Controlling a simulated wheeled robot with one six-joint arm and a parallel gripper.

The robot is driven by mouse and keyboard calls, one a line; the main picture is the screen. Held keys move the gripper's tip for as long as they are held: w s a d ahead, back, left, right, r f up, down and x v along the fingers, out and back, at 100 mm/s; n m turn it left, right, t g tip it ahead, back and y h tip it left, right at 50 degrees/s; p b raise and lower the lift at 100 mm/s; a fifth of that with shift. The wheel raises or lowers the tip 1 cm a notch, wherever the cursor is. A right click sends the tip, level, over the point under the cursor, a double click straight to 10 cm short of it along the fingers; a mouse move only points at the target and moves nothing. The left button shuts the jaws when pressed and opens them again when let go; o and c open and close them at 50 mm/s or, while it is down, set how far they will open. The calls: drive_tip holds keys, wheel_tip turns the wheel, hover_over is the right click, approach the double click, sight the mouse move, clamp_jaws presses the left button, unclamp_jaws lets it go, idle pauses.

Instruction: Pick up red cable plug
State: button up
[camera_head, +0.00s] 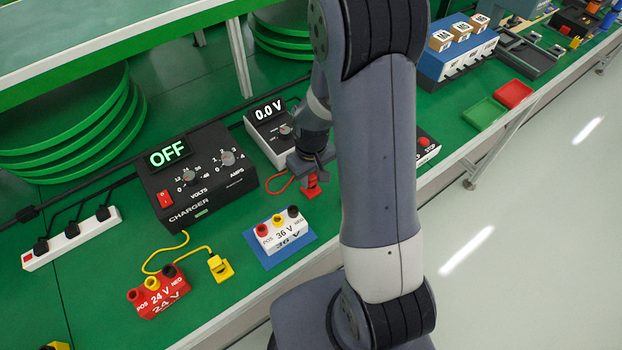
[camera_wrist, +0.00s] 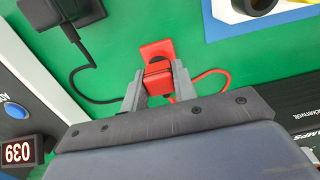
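The red cable plug (camera_wrist: 158,79) is upright on a small red base (camera_wrist: 155,48) on the green table in the wrist view. In the head view the plug (camera_head: 311,180) shows just below my gripper (camera_head: 305,165), partly hidden by it. A red cable runs off from it. In the wrist view my gripper's (camera_wrist: 158,85) two grey fingers lie on either side of the plug, close against its sides with no clear gap. The plug appears still seated on the base.
A meter reading 0.0 V (camera_head: 266,115) stands behind my gripper. A charger reading OFF (camera_head: 190,175) is at left. A 36 V battery (camera_head: 283,236) on a blue mat, a red 24 V battery (camera_head: 158,294) and a yellow plug (camera_head: 217,266) stand nearer the front. A black plug (camera_wrist: 65,12) is close by.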

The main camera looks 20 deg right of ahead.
drive_tip(key=c, duration=0.4)
wheel_tip(320, 180, up, 10)
drive_tip(key=shift+r, duration=0.1)
idle(0.5)
